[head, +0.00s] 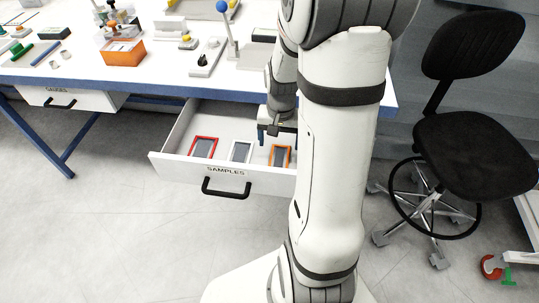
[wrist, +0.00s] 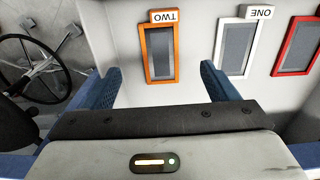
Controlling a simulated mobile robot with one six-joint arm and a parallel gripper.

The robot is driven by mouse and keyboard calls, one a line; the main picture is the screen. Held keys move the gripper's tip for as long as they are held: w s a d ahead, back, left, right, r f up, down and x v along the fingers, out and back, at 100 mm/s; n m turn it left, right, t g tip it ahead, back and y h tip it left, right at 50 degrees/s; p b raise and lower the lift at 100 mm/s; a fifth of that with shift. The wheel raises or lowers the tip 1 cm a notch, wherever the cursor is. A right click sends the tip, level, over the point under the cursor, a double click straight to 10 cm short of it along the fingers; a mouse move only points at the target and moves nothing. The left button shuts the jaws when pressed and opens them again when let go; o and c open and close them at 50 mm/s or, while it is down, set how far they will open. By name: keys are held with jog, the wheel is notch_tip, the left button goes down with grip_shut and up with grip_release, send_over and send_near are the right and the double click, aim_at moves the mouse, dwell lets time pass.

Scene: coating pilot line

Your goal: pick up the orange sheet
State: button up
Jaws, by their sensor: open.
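The orange sheet (head: 280,157) is a grey panel with an orange frame. It lies flat in the open drawer (head: 172,171) labelled SAMPLES, the rightmost of three framed sheets in the head view. In the wrist view the orange sheet (wrist: 160,52) has a tab reading TWO and shows between the blue fingers. My gripper (head: 271,132) is open and empty, above the orange sheet and apart from it. The fingers (wrist: 159,74) also show in the wrist view, one on each side of the sheet. My arm hides the drawer's right end in the head view.
A white-framed sheet (head: 240,152) tagged ONE and a red-framed sheet (head: 203,148) lie beside it in the drawer. The worktop (head: 160,82) above holds an orange box (head: 123,54) and tools. A black chair (head: 470,150) stands at right. Floor at left front is clear.

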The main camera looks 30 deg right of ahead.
aim_at(278, 164)
notch_tip(278, 164, down, 8)
jog(key=shift+s+f+b, duration=0.1)
jog(key=shift+f+b, duration=0.1)
jog(key=shift+b, duration=0.1)
jog(key=c, duration=1.1)
